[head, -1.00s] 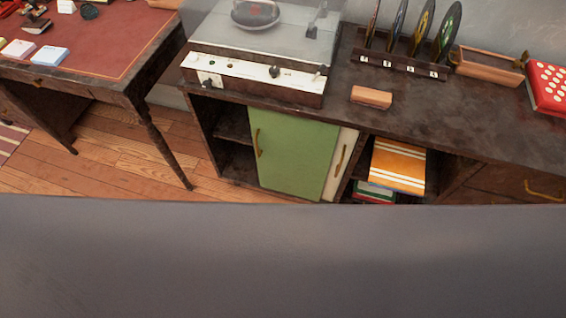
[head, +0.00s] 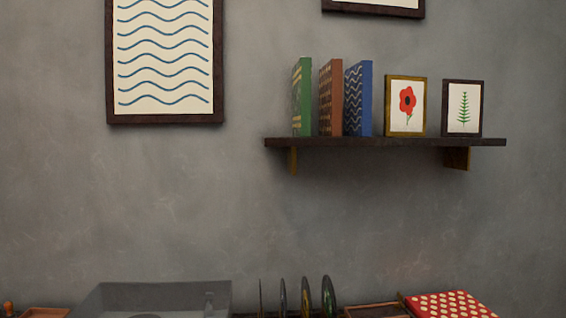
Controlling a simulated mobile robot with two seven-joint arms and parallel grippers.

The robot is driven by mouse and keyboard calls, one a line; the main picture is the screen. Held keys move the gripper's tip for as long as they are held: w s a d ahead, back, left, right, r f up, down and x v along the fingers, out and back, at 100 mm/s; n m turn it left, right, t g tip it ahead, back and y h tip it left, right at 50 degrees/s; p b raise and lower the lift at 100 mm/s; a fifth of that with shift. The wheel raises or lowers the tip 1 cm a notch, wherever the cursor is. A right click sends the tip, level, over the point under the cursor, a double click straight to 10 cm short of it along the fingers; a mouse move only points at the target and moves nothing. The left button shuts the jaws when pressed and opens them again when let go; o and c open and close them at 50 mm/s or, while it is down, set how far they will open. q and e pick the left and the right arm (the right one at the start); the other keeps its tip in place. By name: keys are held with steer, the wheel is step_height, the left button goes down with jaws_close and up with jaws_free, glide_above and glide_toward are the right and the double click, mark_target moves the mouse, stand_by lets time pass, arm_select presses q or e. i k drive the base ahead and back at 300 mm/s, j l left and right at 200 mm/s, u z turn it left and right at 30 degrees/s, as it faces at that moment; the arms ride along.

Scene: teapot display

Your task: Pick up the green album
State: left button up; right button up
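A green album (head: 302,97) stands upright on the dark wall shelf (head: 400,142), at the left end of a row. A brown album (head: 331,98) stands to its right with a small gap, and a blue album (head: 358,99) with wavy white lines stands right of that. Neither of my grippers shows in the head view.
Two small framed pictures, a red flower (head: 406,105) and a green fern (head: 463,108), stand on the shelf's right part. Below are the turntable's clear cover (head: 150,298), upright records (head: 328,297) and a red dotted box (head: 450,304). The wall between is bare.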

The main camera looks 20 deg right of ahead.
mark_target(302, 107)
steer(key=z, duration=1.5)
steer(key=i+l+z, duration=0.15)
steer(key=i, duration=0.15)
steer(key=i+l+z, duration=0.2)
steer(key=i+j, duration=0.05)
steer(key=j, duration=0.05)
